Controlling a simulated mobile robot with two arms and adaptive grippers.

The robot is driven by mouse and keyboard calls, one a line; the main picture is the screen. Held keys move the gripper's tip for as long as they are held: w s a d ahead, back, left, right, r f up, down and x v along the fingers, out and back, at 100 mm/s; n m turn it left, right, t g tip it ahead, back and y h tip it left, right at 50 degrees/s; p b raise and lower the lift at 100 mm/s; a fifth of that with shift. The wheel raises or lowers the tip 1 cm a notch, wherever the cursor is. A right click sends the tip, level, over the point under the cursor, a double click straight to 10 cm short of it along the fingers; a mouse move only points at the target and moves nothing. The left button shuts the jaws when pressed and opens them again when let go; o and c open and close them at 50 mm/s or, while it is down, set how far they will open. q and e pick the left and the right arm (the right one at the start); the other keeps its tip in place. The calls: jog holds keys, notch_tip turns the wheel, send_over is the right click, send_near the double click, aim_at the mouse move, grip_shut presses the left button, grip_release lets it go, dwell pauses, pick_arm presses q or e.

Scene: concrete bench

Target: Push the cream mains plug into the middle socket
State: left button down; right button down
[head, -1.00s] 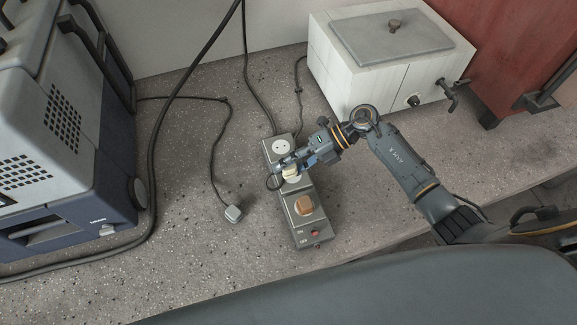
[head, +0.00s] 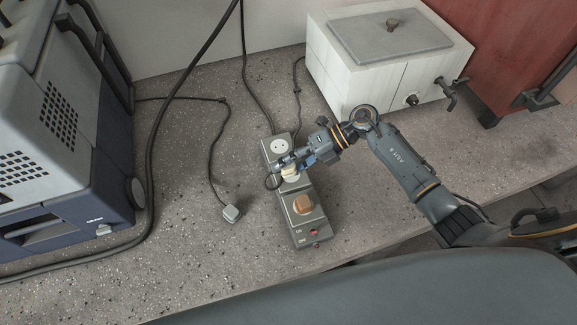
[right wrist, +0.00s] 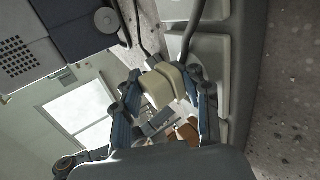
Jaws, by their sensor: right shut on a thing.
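The grey power strip (head: 310,226) lies on the bench with several sockets in a row. In the right wrist view the cream plug (right wrist: 163,84) is between the two fingers (right wrist: 165,98), close against the strip. The gripper hides most of the middle socket, so I cannot tell how deep the plug sits. My left gripper is not in view.
A blue-grey machine (head: 75,160) stands at the left. A white box with a tap (head: 375,65) stands behind at the right.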

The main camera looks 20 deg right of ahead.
jog(key=c, duration=0.9)
grip_release()
jog(key=shift+s+a+f, duration=0.1)
jog(key=shift+s+f, duration=0.15)
jog(key=shift+f, duration=0.3)
jog(key=shift+s+f, duration=0.2)
jog(key=shift+f, duration=0.35)
jog(key=shift+c, duration=0.2)
jog(key=o, duration=0.3)
jog(key=shift+w+a, duration=0.1)
jog(key=v, duration=0.7)
jog(key=shift+w+r, duration=0.35)
jog(key=shift+r, duration=0.1)
jog(key=shift+d+r, duration=0.4)
jog(key=shift+r, duration=0.15)
